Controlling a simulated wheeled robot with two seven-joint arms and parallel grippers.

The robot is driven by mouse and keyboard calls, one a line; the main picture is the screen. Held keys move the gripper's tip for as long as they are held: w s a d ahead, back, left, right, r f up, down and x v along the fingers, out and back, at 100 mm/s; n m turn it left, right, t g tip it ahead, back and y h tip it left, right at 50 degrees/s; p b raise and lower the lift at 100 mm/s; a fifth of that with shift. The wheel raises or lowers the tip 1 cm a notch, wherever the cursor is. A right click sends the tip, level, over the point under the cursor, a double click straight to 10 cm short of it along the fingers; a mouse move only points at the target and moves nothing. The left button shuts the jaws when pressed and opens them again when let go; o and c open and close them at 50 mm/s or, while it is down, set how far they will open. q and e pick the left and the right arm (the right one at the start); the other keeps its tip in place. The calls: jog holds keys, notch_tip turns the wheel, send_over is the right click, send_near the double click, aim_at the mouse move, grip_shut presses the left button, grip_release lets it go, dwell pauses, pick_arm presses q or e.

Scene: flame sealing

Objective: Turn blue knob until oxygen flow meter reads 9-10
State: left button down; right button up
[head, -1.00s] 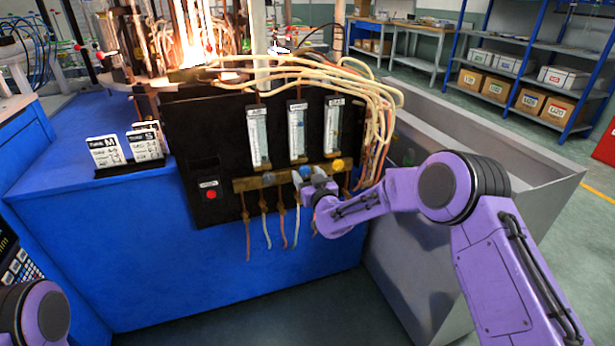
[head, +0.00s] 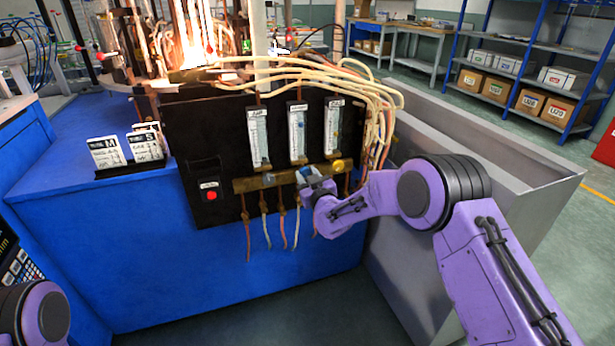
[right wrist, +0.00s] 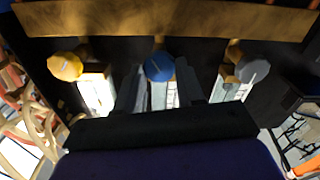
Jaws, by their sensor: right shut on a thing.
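The blue knob (head: 305,172) sits on the brass bar below the middle flow meter (head: 298,135). In the right wrist view the blue knob (right wrist: 159,66) shows between the two grey fingers. My right gripper (head: 308,179) is at the panel front and shut on this knob; its fingers (right wrist: 160,88) lie on either side of it. The middle flow meter is a clear upright tube with a pale scale and a small label on top. Its reading is too small to tell. My left gripper is out of view; only part of my left arm shows at lower left.
A yellow knob (head: 338,165) and a grey knob (right wrist: 255,70) flank the blue one, with flow meters above. Hoses (head: 390,100) hang at the panel's right, tubes below. A red button (head: 211,195) is at left. Flames burn above the panel.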

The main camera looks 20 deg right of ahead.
jog(key=o, duration=1)
jog(key=s, duration=1)
jog(key=shift+s+d, duration=0.15)
jog(key=shift+s, duration=0.15)
